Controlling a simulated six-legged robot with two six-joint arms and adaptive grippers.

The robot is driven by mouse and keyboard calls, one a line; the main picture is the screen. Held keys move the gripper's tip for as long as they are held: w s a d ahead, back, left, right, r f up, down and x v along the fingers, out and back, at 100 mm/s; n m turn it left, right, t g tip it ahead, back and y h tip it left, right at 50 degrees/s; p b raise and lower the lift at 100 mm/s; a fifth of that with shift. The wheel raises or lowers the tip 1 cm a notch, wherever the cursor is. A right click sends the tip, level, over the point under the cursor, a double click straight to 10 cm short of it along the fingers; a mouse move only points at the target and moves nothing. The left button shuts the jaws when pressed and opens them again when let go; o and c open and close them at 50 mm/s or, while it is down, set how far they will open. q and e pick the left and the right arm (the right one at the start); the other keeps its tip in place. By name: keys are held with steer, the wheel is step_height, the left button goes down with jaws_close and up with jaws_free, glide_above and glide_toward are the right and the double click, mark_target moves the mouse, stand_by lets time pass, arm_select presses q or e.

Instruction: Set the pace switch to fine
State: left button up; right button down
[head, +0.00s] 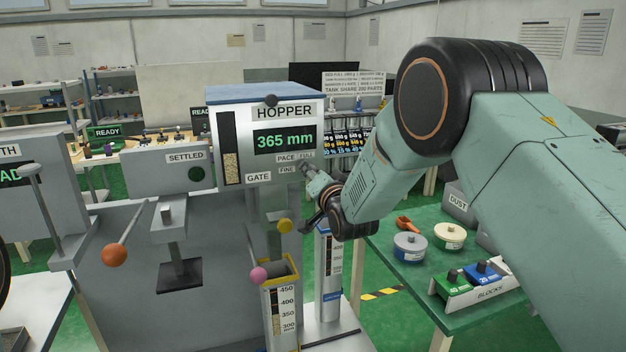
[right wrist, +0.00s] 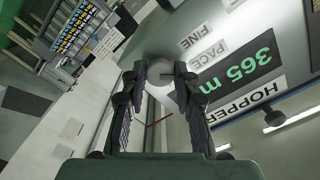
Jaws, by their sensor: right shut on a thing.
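The hopper (head: 265,190) is a grey box with a blue top and a green readout of 365 mm. Its PACE, FULL and FINE labels sit low on the right of its face. My right gripper (head: 310,176) reaches these labels from the right. In the right wrist view, its fingers (right wrist: 166,76) are shut on a pale round knob, the pace switch (right wrist: 158,69), beside the FINE label (right wrist: 190,44) and PACE label (right wrist: 208,56). The fingers partly cover the switch, and I cannot tell which setting it points to. My left gripper is not in view.
Below the hopper stands a clear column (head: 282,312) with a scale and yellow rim. At right, a green table (head: 416,280) holds round tins, an orange scoop and blocks.

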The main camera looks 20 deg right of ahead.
steer(key=shift+w+r+n+b, duration=0.1)
steer(key=shift+n+b, duration=0.6)
steer(key=shift+n, duration=1.35)
steer(key=shift+r+n+b, duration=0.1)
steer(key=shift+n+b, duration=0.55)
steer(key=shift+n, duration=1.4)
steer(key=c, duration=1.4)
jaws_free()
steer(key=o, duration=0.4)
steer(key=shift+w+f, duration=0.1)
steer(key=shift+f, duration=0.15)
steer(key=shift+s+d+r, duration=0.1)
steer(key=shift+s, duration=3)
steer(key=shift+s+d, duration=0.1)
steer(key=shift+s, duration=2.95)
